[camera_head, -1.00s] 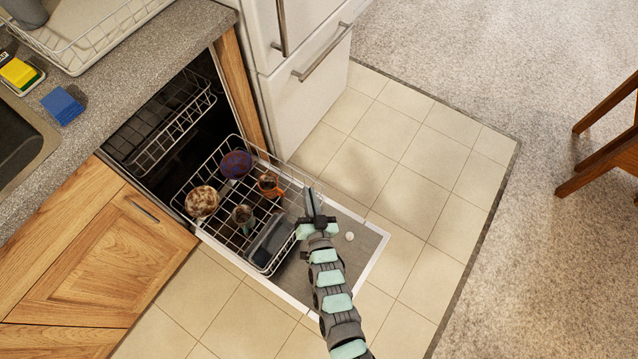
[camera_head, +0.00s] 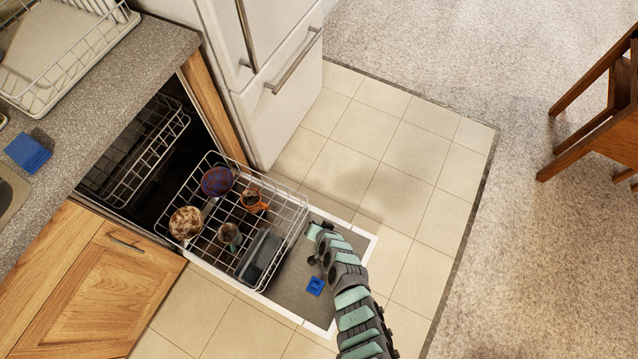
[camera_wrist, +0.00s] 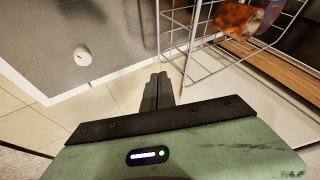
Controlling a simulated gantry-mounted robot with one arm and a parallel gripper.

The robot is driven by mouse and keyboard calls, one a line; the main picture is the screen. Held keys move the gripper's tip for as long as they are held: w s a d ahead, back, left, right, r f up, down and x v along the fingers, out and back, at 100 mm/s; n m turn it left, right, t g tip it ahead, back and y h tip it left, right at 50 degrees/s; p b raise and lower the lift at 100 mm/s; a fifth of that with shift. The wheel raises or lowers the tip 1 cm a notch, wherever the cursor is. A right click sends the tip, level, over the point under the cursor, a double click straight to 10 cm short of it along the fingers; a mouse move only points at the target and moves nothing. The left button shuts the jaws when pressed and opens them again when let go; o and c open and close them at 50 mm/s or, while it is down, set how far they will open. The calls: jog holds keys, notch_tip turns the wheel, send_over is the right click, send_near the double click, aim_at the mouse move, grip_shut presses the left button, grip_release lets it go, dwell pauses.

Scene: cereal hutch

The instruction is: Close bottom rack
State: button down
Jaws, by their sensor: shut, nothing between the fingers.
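The bottom rack (camera_head: 296,226) is a wire basket pulled out of the dishwasher over its lowered door (camera_head: 300,298). It holds a purple bowl (camera_head: 216,181), a speckled brown bowl (camera_head: 185,223), an orange mug (camera_head: 252,199), a grey-green cup (camera_head: 229,235) and a dark grey holder (camera_head: 260,257). In the wrist view the rack's wires (camera_wrist: 190,38) rise close by my fingers. My gripper (camera_head: 311,260) is over the door, just outside the rack's front side. Its fingers show shut and empty in the wrist view (camera_wrist: 158,88); whether they touch the wire is unclear.
An upper rack (camera_head: 140,150) sits inside the dishwasher. A white fridge (camera_head: 285,110) stands beyond it, wood cabinets (camera_head: 110,280) on the near side. Tiled floor (camera_head: 400,190) is clear; a wooden chair (camera_head: 600,110) is far right.

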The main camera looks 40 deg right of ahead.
aim_at(302, 215)
jog(key=w, duration=0.1)
jog(key=w+a+f, duration=0.1)
jog(key=w, duration=0.2)
jog(key=shift+w+a+f, duration=0.2)
jog(key=shift+w+f, duration=0.05)
jog(key=shift+w, duration=0.15)
